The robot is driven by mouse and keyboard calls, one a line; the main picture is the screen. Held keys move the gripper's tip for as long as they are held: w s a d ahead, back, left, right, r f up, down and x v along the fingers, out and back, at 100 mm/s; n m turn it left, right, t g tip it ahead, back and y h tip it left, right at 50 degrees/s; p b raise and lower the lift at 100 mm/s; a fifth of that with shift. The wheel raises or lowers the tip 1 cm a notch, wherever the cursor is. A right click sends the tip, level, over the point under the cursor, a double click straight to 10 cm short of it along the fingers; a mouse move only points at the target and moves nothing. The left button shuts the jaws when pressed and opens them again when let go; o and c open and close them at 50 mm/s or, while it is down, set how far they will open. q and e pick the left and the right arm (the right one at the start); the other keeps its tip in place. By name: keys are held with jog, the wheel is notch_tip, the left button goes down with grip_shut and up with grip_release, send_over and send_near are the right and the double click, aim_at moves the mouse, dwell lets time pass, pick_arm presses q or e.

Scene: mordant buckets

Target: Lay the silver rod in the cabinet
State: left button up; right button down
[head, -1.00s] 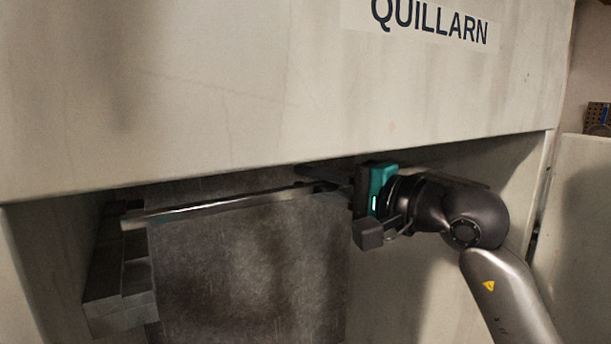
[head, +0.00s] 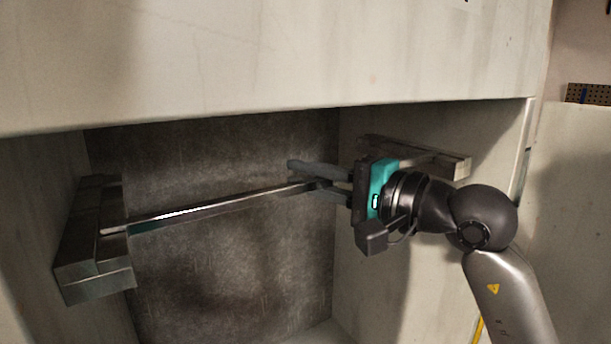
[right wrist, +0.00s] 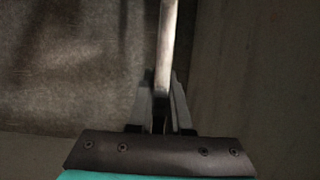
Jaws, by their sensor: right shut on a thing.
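The silver rod (head: 215,207) lies across the opening of the pale cabinet (head: 270,60) in the head view. Its left end is at the grey metal bracket (head: 95,270) on the left wall; whether it rests there I cannot tell for sure. My right gripper (head: 318,184) is shut on the rod near its right end. In the right wrist view the rod (right wrist: 168,45) runs up from between the fingers (right wrist: 161,100). A second bracket (head: 450,163) is on the right wall, behind my gripper and partly hidden by it. My left gripper is not in view.
The cabinet's dark back panel (head: 225,280) stands behind the rod. The upper front panel hangs low over the opening, above my right arm. The right wall's front edge is close to my right forearm. The space below the rod is clear.

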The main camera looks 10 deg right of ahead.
dwell(0.4)
jog(key=c, duration=0.8)
grip_release()
jog(key=shift+o, duration=0.2)
jog(key=shift+f, duration=0.1)
jog(key=b+v, duration=0.7)
jog(key=v, duration=0.8)
jog(key=shift+s, duration=0.1)
